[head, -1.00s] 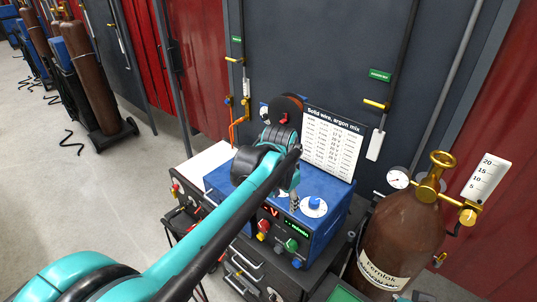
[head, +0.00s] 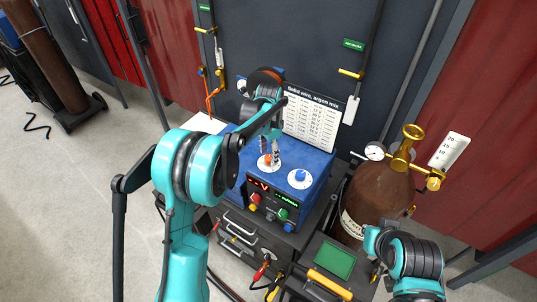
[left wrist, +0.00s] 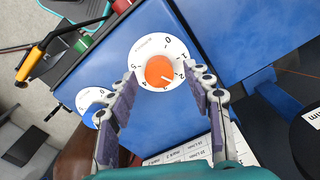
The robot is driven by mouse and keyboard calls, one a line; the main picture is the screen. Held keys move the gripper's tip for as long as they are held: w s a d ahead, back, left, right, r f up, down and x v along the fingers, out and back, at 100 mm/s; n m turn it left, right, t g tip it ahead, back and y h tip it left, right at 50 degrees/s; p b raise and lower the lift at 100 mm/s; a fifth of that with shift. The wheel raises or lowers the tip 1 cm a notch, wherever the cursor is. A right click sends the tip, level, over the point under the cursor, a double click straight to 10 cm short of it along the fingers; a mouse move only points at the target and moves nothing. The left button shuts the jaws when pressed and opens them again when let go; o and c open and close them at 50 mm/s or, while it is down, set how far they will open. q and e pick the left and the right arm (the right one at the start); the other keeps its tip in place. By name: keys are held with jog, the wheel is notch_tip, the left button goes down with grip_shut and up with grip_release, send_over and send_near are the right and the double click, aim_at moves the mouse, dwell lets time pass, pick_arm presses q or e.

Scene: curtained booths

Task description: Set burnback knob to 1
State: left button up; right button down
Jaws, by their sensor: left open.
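The blue machine (head: 315,165) has two round white dials on top. One dial has an orange knob (head: 268,160), which also shows in the left wrist view (left wrist: 159,69) with numbers 0 to 5 around it. Its small lettering is too blurred to read. I cannot read its setting surely; a mark seems to face the 2–3 side. The other dial has a blue knob (head: 300,175), partly seen in the left wrist view (left wrist: 97,116). My left gripper (left wrist: 162,88) is open, its fingers apart on both sides of the orange knob. I cannot tell whether they touch it.
A settings chart (head: 310,125) stands behind the machine. Coloured knobs and lit displays are on its front (head: 268,205). A brown gas cylinder (head: 375,205) with a brass regulator stands to the right. A green-topped panel (head: 328,257) lies in front.

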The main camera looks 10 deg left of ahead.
pick_arm(q)
jog(key=shift+f, duration=0.6)
jog(key=shift+s, duration=0.1)
jog(key=c, duration=1.2)
jog(key=shift+o, duration=0.2)
